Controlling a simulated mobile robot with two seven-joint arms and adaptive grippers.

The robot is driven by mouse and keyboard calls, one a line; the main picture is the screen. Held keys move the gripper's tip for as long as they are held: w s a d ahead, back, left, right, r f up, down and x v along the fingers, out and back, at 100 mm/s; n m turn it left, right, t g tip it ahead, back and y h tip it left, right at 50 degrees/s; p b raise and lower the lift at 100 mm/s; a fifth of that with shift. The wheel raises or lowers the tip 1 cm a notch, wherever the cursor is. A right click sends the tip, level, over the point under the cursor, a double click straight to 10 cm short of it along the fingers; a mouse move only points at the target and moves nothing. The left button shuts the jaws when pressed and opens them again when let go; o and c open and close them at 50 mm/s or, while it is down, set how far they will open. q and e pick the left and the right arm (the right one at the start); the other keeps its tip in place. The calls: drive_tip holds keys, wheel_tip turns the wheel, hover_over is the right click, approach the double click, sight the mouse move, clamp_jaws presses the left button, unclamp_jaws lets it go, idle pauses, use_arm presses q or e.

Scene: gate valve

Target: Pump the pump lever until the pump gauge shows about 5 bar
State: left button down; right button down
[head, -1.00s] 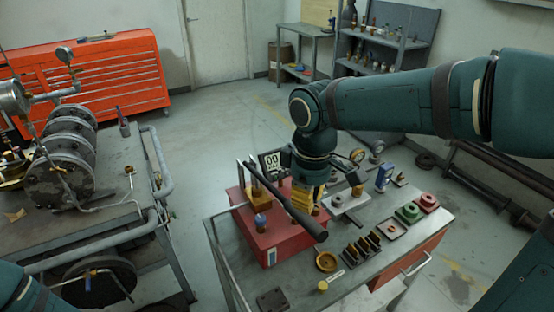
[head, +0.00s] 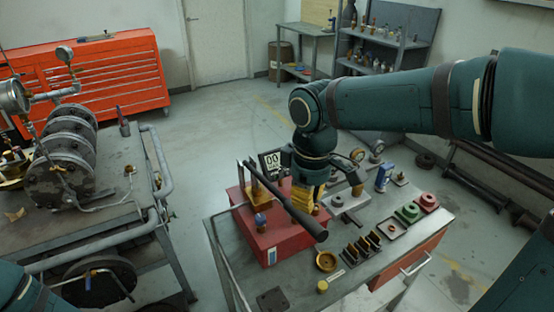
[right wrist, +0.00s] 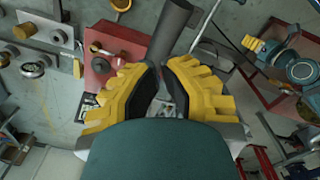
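The red pump (head: 275,241) stands on the bench at the centre of the head view. Its dark pump lever (head: 292,210) slants from upper left down to a thick grip end at lower right. Behind it a black-and-white display (head: 271,161) seems to read 00; I cannot tell whether it is the pump gauge. My right gripper (head: 304,197) points down just behind the lever, its yellow fingers partly hidden. In the right wrist view, the lever (right wrist: 175,30) runs toward the closely spaced fingertips (right wrist: 161,66); whether they hold it is unclear. My left gripper is out of view.
The metal bench (head: 230,262) also carries a brass dish (head: 326,261), a rack of dark pieces (head: 362,245), and green (head: 408,212) and red (head: 427,202) blocks. A pipe-framed cart (head: 110,222) stands at left. Floor shows between them.

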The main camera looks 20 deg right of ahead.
sight(306, 216)
drive_tip(key=shift+f, duration=0.1)
drive_tip(key=shift+f+b, duration=1.25)
drive_tip(key=shift+f, duration=0.4)
drive_tip(key=shift+f+b, duration=1.8)
drive_tip(key=shift+f, duration=0.8)
wheel_tip(306, 216, down, 6)
drive_tip(key=b, duration=0.1)
drive_tip(key=shift+f, duration=0.15)
